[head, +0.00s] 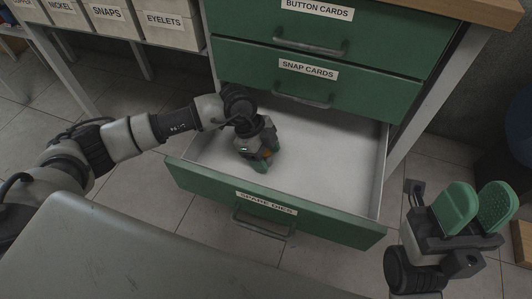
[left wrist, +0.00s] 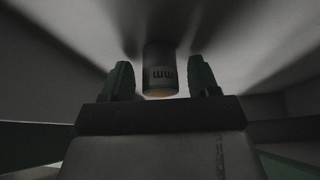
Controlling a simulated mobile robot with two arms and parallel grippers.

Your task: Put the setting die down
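The setting die (left wrist: 160,75) is a small grey cylinder with dark markings and a brassy near end, in the left wrist view. It lies between the two green fingers of my left gripper (left wrist: 161,82), with a gap on each side. In the head view my left gripper (head: 262,160) is down inside the open drawer labelled SPARE DIES (head: 325,160). A small orange patch of the die (head: 267,153) shows by its fingers; the rest is hidden. The die appears to be at the drawer floor. My right gripper (head: 476,207) is open and empty, outside the drawer at right.
Closed green drawers labelled SNAP CARDS (head: 350,85) and BUTTON CARDS (head: 390,32) are above the open one. Labelled bins (head: 170,22) stand on a rack at upper left. The drawer floor right of my left gripper is bare.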

